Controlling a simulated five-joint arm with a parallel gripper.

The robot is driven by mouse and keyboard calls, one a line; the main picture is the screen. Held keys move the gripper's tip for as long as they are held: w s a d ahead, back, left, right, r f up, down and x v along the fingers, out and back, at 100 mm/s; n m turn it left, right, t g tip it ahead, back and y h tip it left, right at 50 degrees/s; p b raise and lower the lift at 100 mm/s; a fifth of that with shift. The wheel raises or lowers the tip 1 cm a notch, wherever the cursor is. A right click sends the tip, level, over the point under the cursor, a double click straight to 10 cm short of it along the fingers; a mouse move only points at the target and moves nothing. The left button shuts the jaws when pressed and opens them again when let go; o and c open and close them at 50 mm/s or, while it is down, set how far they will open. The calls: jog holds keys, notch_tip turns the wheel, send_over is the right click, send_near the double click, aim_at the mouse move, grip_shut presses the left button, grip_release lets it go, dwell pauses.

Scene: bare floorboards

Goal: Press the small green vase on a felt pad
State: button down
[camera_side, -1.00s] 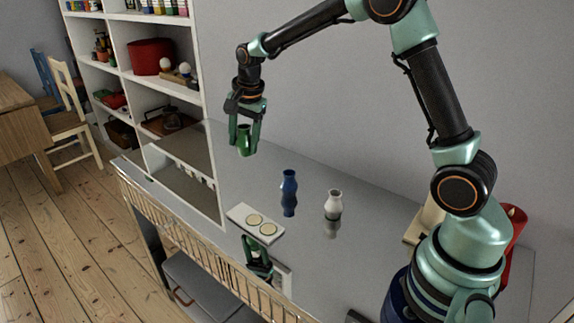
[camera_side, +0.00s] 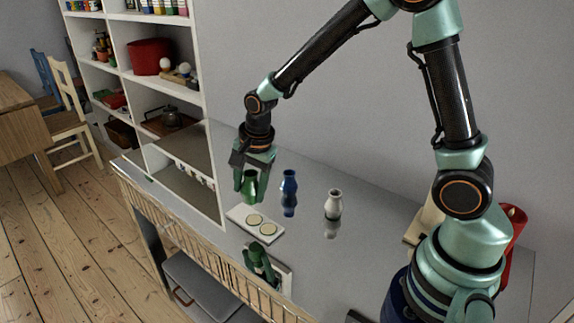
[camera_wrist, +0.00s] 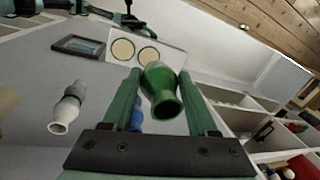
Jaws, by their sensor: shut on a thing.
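My gripper (camera_side: 248,186) points down over the counter, shut on the small green vase (camera_side: 250,190). In the wrist view the vase (camera_wrist: 160,92) sits between the two fingers (camera_wrist: 157,88), its open mouth facing the camera. Two round pale felt pads with dark rims, the left one (camera_side: 254,219) and the right one (camera_side: 268,229), lie on a white board (camera_side: 240,213). The vase is above and slightly left of the pads in the side view, and seems clear of them; its exact height is hard to tell. Its base is hidden in the wrist view.
A blue vase (camera_side: 289,185) stands right of the gripper, close to it; a white vase (camera_side: 333,203) stands farther right. White shelving (camera_side: 205,100) rises at left.

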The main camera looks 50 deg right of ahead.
aim_at(252, 202)
jog(key=shift+s+x, duration=0.2)
jog(key=shift+x, duration=0.75)
jog(key=shift+s+x, duration=0.2)
jog(key=shift+x, duration=0.7)
jog(key=shift+s+x, duration=0.2)
jog(key=shift+x, duration=0.75)
jog(key=shift+d+f, duration=0.1)
jog(key=shift+d, duration=0.15)
jog(key=c, duration=0.9)
grip_release()
grip_shut()
jog(key=shift+f, duration=0.55)
